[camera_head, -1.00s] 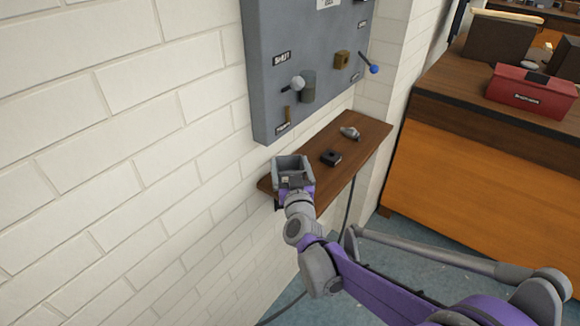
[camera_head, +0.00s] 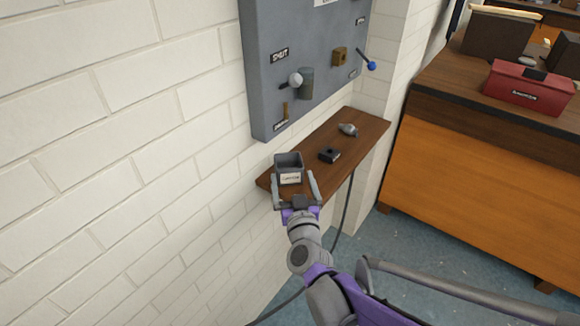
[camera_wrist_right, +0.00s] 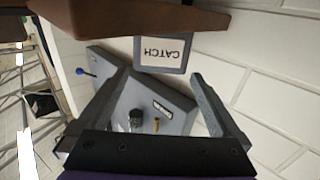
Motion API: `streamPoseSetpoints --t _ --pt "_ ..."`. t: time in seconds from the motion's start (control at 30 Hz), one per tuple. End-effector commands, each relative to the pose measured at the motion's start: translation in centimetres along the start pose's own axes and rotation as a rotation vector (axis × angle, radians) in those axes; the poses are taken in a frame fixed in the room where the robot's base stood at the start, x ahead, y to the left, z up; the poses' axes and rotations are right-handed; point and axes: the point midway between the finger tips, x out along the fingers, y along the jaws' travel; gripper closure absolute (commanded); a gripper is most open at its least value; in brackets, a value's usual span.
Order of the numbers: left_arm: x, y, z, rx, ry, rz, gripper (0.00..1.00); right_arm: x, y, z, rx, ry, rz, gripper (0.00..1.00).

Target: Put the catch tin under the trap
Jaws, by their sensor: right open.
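The catch tin (camera_head: 289,160) is a small grey open-topped box with a white label, standing upright at the near left end of the brown wall shelf (camera_head: 345,145). In the right wrist view the tin (camera_wrist_right: 162,68) shows its upside-down CATCH label just beyond the fingertips. My right gripper (camera_head: 296,184) is open, its fingers apart at the near side of the tin; it also shows in the wrist view (camera_wrist_right: 158,76). A short brass piece (camera_head: 285,110) with a small label is low on the grey panel above the tin; I cannot tell whether this is the trap. My left gripper is not in view.
The grey panel (camera_head: 300,45) carries a white-knobbed lever (camera_head: 296,79), a grey cylinder (camera_head: 306,84) and a blue-knobbed lever (camera_head: 371,65). A black block (camera_head: 329,155) and a grey metal piece (camera_head: 348,129) lie further along the shelf. A red box (camera_head: 528,86) sits on the wooden bench.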

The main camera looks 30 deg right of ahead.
Motion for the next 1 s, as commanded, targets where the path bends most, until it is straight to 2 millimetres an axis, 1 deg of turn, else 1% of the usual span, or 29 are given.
streamPoseSetpoints --t 0.03,0.1,0.2,0.3,0.47,0.57,0.67,0.7,0.73,0.77,0.8,0.83,0.87,0.9,0.93,1.0 --pt "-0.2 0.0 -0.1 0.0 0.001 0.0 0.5 -1.1 -0.1 -0.1 0.001 0.0 -0.002 0.0" --pt "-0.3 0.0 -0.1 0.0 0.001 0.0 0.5 -2.3 0.0 -0.1 0.0 0.0 -0.001 0.0" --pt "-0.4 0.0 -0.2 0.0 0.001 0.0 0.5 -3.6 -0.1 -0.1 0.001 0.0 -0.002 0.0" --pt "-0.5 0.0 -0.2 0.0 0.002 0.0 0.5 -4.4 0.0 0.0 0.0 0.0 -0.001 0.0" --pt "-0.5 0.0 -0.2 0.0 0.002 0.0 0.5 -4.8 -0.1 0.0 0.001 -0.002 -0.006 0.0" --pt "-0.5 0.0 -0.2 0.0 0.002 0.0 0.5 -5.3 -1.7 0.2 -0.001 -0.029 -0.077 0.0" --pt "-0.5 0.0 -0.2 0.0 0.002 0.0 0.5 -7.1 -5.0 1.4 -0.005 -0.122 -0.236 0.0" --pt "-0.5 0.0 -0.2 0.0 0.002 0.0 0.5 -8.4 -6.5 2.3 -0.012 -0.187 -0.312 0.0" --pt "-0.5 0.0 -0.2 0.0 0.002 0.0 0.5 -9.5 -7.5 3.2 -0.02 -0.245 -0.365 0.0" --pt "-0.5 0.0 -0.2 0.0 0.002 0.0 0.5 -10.8 -8.3 4.3 -0.029 -0.313 -0.413 0.0" --pt "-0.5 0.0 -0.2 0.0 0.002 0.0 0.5 -12.7 -8.9 5.8 -0.045 -0.41 -0.463 0.0" --pt "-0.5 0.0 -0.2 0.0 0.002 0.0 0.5 -14.2 -9.2 7.0 -0.059 -0.486 -0.491 0.0" --pt "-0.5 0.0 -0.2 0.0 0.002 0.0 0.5 -15.6 -9.1 8.2 -0.076 -0.563 -0.508 0.0" --pt "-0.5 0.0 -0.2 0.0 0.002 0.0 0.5 -17.6 -8.7 9.8 -0.096 -0.665 -0.518 0.0" --pt "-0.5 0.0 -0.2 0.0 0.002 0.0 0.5 -19.0 -8.2 10.8 -0.115 -0.739 -0.516 0.0" --pt "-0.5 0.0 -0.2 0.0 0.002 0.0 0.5 -21.9 -6.6 12.8 -0.153 -0.889 -0.486 0.0"
